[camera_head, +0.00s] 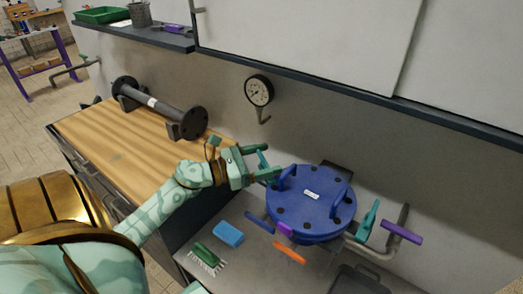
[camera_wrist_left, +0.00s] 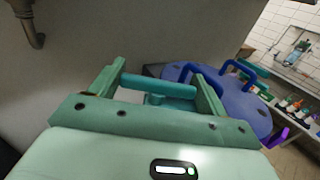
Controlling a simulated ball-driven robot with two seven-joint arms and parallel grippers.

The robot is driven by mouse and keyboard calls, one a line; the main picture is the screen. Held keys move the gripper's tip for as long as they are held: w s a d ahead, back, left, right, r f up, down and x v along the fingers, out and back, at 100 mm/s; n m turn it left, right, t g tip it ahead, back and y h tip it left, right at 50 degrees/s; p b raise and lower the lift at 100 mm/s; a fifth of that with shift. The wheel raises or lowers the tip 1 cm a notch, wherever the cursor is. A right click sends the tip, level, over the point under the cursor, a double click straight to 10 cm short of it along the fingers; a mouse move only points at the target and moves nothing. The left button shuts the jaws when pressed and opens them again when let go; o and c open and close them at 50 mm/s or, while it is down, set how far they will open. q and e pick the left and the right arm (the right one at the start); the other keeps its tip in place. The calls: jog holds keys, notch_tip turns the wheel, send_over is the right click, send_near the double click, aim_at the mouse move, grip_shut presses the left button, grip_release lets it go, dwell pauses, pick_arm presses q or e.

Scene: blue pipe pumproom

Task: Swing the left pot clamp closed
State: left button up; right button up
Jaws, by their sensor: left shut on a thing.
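The blue round pot lid (camera_head: 315,205) with upright blue handles lies on the grey counter against the wall. The left pot clamp's teal handle (camera_head: 263,160) is at the lid's left edge. My left gripper (camera_head: 265,164) is shut on this teal handle; in the left wrist view the teal bar (camera_wrist_left: 158,87) spans between the two green fingers. The blue lid (camera_wrist_left: 238,108) is just beyond the fingers there. The clamp's lower part is mostly hidden by my gripper. Another teal clamp handle (camera_head: 369,219) stands at the lid's right side. My right gripper is not in view.
A pressure gauge (camera_head: 259,91) is on the wall behind. A flanged pipe (camera_head: 160,106) lies on the wooden bench at left. A blue sponge (camera_head: 229,234), green brush (camera_head: 207,256) and orange handle (camera_head: 290,252) are in front. A purple handle (camera_head: 402,233) is right.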

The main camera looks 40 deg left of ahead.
pick_arm(q)
jog(key=n+y+p, duration=0.1)
jog(key=n+t+y+p, duration=0.1)
jog(key=y, duration=0.1)
jog(key=n+y+p, duration=0.1)
jog(key=y, duration=0.1)
jog(key=shift+r+n+t+p, duration=0.3)
jog(key=shift+n+t, duration=0.1)
jog(key=shift+f+n+y+p, duration=0.15)
jog(key=shift+n+y+p, duration=0.55)
jog(key=shift+y, duration=0.65)
jog(key=shift+f+n+y+p, duration=0.1)
jog(key=shift+n+y+p, duration=0.55)
jog(key=shift+y, duration=0.7)
jog(key=o, duration=1)
jog(key=shift+f, duration=0.15)
